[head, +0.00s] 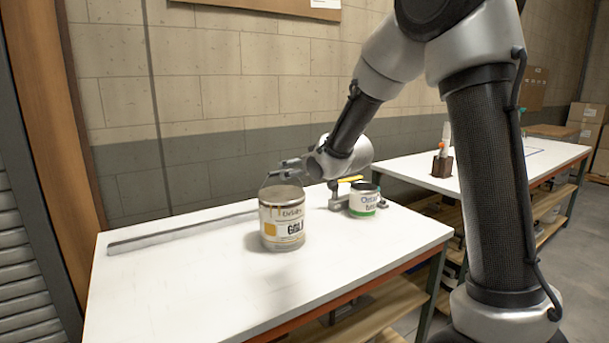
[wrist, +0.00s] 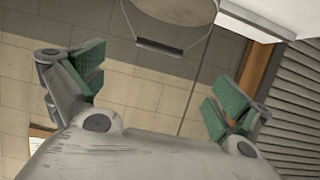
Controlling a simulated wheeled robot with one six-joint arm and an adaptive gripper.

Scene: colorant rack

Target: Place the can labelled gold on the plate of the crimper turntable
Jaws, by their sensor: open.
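The can labelled gold (head: 283,222), with a cream label and a yellow square, stands upright on the white table. Its thin wire handle is raised. My gripper (head: 277,178) is open and empty beside the top of this handle, above the can. In the wrist view, the can's grey top (wrist: 178,10) and wire handle show at the upper edge, beyond the spread green-padded fingers (wrist: 150,95). A small grey metal device with a yellow part (head: 349,179) stands behind the second can; I cannot tell whether it is the crimper. I cannot make out a turntable plate.
A white can with a green band (head: 364,199) stands right of the gold can, near the grey device. A long grey rail (head: 185,234) lies along the table's back left. The front of the white table (head: 200,300) is clear. Another table (head: 480,165) stands at the right.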

